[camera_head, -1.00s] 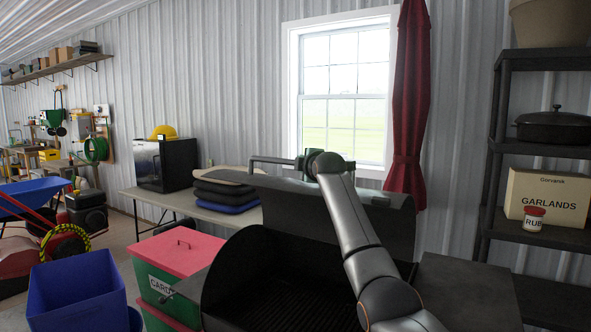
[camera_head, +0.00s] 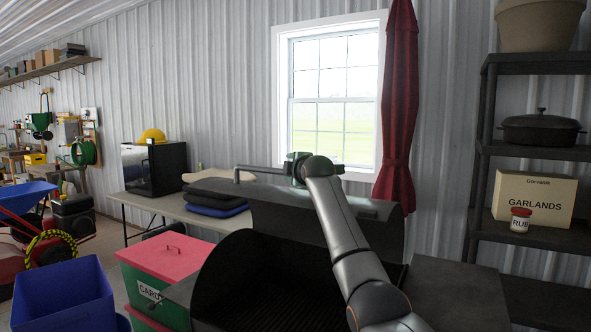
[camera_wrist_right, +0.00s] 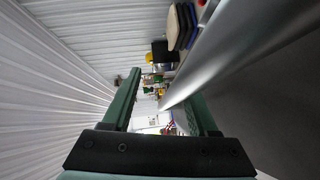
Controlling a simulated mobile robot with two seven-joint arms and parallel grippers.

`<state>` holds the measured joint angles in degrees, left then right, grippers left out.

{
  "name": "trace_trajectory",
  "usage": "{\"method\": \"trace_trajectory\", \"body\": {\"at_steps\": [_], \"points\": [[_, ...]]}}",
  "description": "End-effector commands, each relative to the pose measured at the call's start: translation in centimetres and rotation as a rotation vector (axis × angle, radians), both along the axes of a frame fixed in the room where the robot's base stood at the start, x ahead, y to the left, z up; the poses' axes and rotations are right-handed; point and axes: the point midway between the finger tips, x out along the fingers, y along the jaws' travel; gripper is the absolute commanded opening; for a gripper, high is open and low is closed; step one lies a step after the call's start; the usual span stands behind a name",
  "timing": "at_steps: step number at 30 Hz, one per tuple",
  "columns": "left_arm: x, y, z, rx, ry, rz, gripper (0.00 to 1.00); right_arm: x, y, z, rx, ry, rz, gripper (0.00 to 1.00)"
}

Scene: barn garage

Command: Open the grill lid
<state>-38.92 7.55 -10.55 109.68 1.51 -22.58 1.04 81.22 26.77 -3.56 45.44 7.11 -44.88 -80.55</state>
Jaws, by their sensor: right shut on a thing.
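The dark grill (camera_head: 262,302) stands in front of me in the head view, its firebox exposed. Its lid (camera_head: 330,222) is swung up and back, with the curved inside facing me. The handle (camera_head: 246,170) is a bar along the far side of the raised lid. My right gripper (camera_head: 298,168) is at the handle, behind the lid's top edge. My left gripper is not in view.
A red-lidded green bin (camera_head: 165,262) and a blue bin (camera_head: 65,300) stand left of the grill. A table (camera_head: 150,202) with cushions (camera_head: 215,195) is behind. A black shelf (camera_head: 535,150) stands at the right, a red curtain (camera_head: 398,110) by the window.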

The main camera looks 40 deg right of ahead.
Motion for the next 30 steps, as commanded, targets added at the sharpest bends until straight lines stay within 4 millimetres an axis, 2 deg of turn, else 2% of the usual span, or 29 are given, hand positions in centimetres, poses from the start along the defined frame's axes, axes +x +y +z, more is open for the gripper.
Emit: {"method": "trace_trajectory", "body": {"at_steps": [8,24,30], "points": [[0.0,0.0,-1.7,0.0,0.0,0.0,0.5,-2.4,0.7,0.5,-0.007,-0.014,-0.003,0.52],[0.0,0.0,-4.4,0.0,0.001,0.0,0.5,-9.5,3.5,1.8,-0.007,-0.017,-0.004,0.52],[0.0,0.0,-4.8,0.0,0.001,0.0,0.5,-11.0,4.3,1.8,-0.003,-0.007,-0.002,0.52]]}}
